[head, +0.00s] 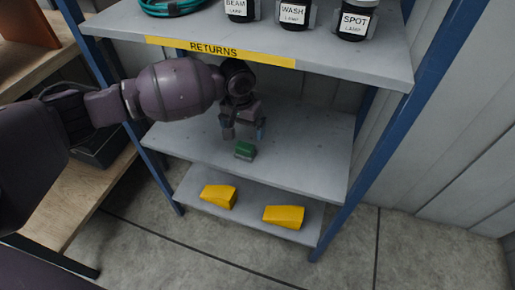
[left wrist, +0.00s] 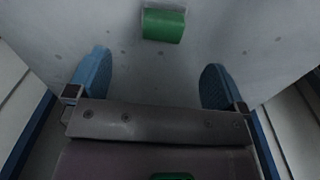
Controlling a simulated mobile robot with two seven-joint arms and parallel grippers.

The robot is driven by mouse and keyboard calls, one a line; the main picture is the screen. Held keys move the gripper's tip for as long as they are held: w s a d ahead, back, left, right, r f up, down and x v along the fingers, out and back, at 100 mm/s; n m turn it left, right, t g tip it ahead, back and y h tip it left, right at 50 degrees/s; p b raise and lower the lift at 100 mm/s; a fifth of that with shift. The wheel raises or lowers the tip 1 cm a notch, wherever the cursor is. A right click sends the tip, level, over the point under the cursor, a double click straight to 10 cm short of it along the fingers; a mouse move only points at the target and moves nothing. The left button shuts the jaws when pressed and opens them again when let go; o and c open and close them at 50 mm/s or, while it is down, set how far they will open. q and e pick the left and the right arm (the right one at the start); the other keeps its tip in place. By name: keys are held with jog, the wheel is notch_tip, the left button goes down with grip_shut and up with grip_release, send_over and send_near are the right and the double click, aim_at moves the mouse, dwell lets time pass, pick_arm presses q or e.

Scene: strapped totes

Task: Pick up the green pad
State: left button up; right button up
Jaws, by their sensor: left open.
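The green pad (head: 244,150) is a small block lying on the middle grey shelf, near its front edge. It also shows in the left wrist view (left wrist: 163,25), at the top centre, beyond the fingertips. My left gripper (head: 243,134) points down above the middle shelf, just behind and above the pad in the head view. In the left wrist view its two blue fingers (left wrist: 156,80) are wide apart with nothing between them. The pad is apart from both fingers. My right gripper is not in view.
The upper shelf (head: 350,65) with the yellow RETURNS label (head: 213,49) is close above my left gripper. It holds labelled lamp jars (head: 293,14) and a teal coil. Two yellow wedges (head: 284,216) lie on the lowest shelf. Blue posts (head: 340,215) flank the shelves. The middle shelf (head: 310,140) is otherwise clear.

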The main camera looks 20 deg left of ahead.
aim_at(245, 146)
pick_arm(q)
jog(key=shift+w+a, duration=0.15)
jog(key=shift+w, duration=0.4)
jog(key=shift+g, duration=0.3)
notch_tip(245, 146, down, 4)
jog(key=shift+s+f+b, duration=0.1)
jog(key=shift+f+b, duration=0.1)
jog(key=shift+b, duration=0.8)
jog(key=shift+f, duration=0.7)
jog(key=shift+f+b, duration=0.35)
jog(key=shift+b, duration=0.05)
jog(key=f, duration=0.1)
jog(key=f+b, duration=0.1)
jog(key=f, duration=0.1)
jog(key=shift+s+f+b, duration=0.35)
jog(key=shift+f, duration=0.05)
jog(key=shift+w+f, duration=0.1)
jog(key=shift+f, duration=0.15)
jog(key=shift+r, duration=0.25)
jog(key=shift+c, duration=0.3)
jog(key=c, duration=1)
jog(key=shift+o, duration=0.2)
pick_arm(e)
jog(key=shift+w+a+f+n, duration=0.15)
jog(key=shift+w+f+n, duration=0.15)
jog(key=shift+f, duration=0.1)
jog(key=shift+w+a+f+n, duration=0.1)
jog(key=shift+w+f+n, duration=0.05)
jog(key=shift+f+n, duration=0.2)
